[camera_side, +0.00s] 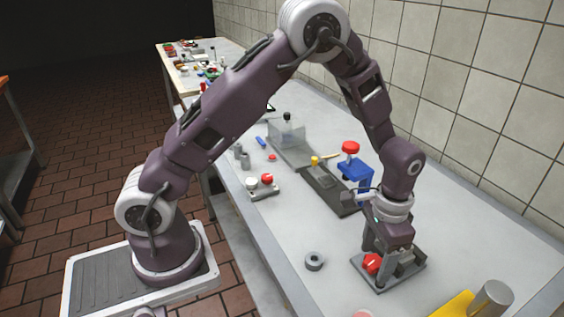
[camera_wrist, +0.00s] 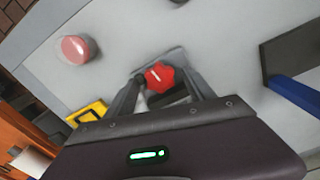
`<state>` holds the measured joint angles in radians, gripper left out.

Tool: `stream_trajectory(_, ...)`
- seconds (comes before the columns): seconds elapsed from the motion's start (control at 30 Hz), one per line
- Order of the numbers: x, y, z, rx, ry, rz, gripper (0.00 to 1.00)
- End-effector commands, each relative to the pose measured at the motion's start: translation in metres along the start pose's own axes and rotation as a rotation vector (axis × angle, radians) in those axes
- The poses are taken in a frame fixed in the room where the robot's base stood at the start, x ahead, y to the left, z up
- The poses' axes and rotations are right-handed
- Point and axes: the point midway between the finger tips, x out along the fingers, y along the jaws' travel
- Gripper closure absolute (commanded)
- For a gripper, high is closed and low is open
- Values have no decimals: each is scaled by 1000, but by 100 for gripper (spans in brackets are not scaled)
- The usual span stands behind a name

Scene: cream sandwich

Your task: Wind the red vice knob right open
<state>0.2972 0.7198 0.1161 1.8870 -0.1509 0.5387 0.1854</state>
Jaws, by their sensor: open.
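The red vice knob (camera_side: 372,262) is a lobed knob at the left side of a small grey vice on a dark base plate (camera_side: 398,281). In the wrist view the knob (camera_wrist: 159,76) has a pale line on its face and lies between my two fingertips. My gripper (camera_side: 384,252) points down over the vice with its fingers open, one on each side of the knob. I cannot tell whether a finger touches it. My gripper and wrist hide part of the vice, and its jaw opening cannot be made out.
A blue stand with a red top (camera_side: 350,148) is behind my wrist. A grey ring (camera_side: 314,261) lies to the left of the vice. A yellow piece (camera_side: 453,305) and a metal cylinder (camera_side: 491,298) are at the front right. A tiled wall runs along the back.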

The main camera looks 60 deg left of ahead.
Motion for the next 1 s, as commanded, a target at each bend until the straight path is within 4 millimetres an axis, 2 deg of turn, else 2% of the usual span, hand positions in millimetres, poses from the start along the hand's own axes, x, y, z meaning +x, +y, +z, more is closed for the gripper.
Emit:
stream_trajectory(0.1,-32,0,-1,5,5,-1,37)
stream_trajectory(0.27,-74,0,-1,3,5,-1,37)
stream_trajectory(0.47,-121,-9,22,-41,66,14,37)
stream_trajectory(0.77,-183,-19,69,-98,170,22,37)
stream_trajectory(1.0,-221,-23,120,-144,263,15,37)
